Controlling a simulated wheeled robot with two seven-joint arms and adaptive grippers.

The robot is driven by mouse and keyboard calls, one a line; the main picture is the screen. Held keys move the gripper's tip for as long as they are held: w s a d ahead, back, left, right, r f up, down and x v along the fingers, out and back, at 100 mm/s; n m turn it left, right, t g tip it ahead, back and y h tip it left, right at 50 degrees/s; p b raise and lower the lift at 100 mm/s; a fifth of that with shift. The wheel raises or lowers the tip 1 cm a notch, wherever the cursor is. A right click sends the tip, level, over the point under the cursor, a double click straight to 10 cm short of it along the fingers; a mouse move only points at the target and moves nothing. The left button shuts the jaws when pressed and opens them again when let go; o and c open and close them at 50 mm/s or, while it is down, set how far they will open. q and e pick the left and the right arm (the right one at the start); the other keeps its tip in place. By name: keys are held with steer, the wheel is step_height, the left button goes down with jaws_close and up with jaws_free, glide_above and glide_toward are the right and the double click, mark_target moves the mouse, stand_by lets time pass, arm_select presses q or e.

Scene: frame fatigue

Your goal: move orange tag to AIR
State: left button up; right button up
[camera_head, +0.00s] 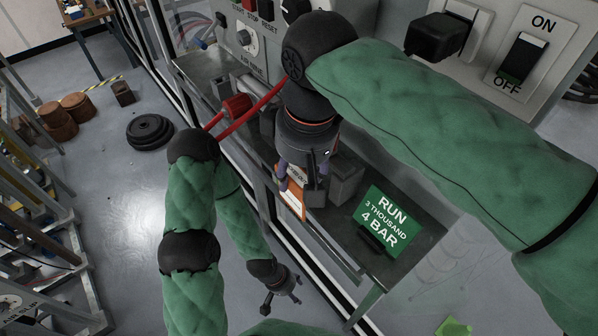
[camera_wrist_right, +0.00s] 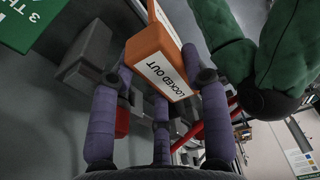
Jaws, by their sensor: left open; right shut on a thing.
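The orange tag (camera_head: 291,200) hangs below my right gripper (camera_head: 303,180), above the bench. In the right wrist view the tag (camera_wrist_right: 152,50) has a white label reading "LOCKED OUT". The purple fingers of my right gripper (camera_wrist_right: 163,90) are shut on it. My left gripper (camera_head: 281,293) is open and empty, low over the floor in front of the bench.
A green "RUN 3 THOUSAND 4 BAR" sign (camera_head: 387,222) stands on the dark bench. An ON/OFF switch (camera_head: 523,57) is on the panel at right.

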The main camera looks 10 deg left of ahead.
steer(key=shift+r, duration=0.3)
steer(key=shift+r, duration=0.15)
steer(key=shift+r+p, duration=1.9)
steer(key=shift+p, duration=0.1)
